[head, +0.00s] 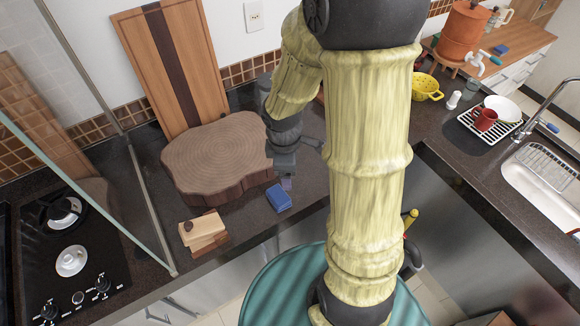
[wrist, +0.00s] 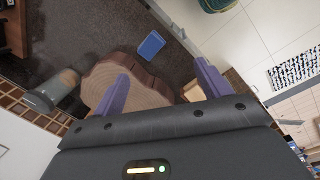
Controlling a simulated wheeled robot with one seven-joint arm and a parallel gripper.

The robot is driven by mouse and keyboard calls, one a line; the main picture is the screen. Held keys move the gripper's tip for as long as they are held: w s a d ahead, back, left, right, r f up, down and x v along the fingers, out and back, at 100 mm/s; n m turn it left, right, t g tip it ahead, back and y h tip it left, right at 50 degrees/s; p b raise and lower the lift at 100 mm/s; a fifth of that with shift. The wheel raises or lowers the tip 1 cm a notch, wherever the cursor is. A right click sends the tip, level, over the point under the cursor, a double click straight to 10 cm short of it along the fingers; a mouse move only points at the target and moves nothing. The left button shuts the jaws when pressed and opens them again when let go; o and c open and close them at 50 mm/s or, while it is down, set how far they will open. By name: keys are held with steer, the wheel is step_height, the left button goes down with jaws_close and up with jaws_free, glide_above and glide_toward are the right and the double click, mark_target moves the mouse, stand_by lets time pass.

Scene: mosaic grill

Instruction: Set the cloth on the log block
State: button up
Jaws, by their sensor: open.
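The log block (head: 215,158), a thick round wooden slab with bark edges, lies on the dark counter left of my arm. It also shows in the wrist view (wrist: 143,91), partly behind my fingers. A small blue folded piece, which looks like the cloth (head: 278,198), lies on the counter just off the block's right front edge. It also shows in the wrist view (wrist: 151,44), beyond my fingertips. My gripper (head: 287,184) is open above the counter, close behind the cloth and right of the block. Its purple fingers (wrist: 160,72) have nothing between them.
Small wooden pieces (head: 203,232) lie in front of the block. A tall striped board (head: 178,65) leans on the wall behind it. A glass panel and the stove (head: 75,250) are at left. A yellow colander (head: 427,87) and dish rack (head: 490,120) stand at right.

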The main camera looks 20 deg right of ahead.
steer(key=s+a+r+m+t+y, duration=0.1)
steer(key=s+r+m, duration=0.3)
steer(key=m, duration=0.9)
steer(key=shift+s+r+t, duration=0.3)
steer(key=shift+s+r, duration=0.1)
steer(key=shift+r, duration=0.45)
steer(key=shift+a, duration=0.1)
steer(key=s+b+x, duration=0.2)
steer(key=b+x, duration=0.7)
steer(key=shift+f, duration=0.15)
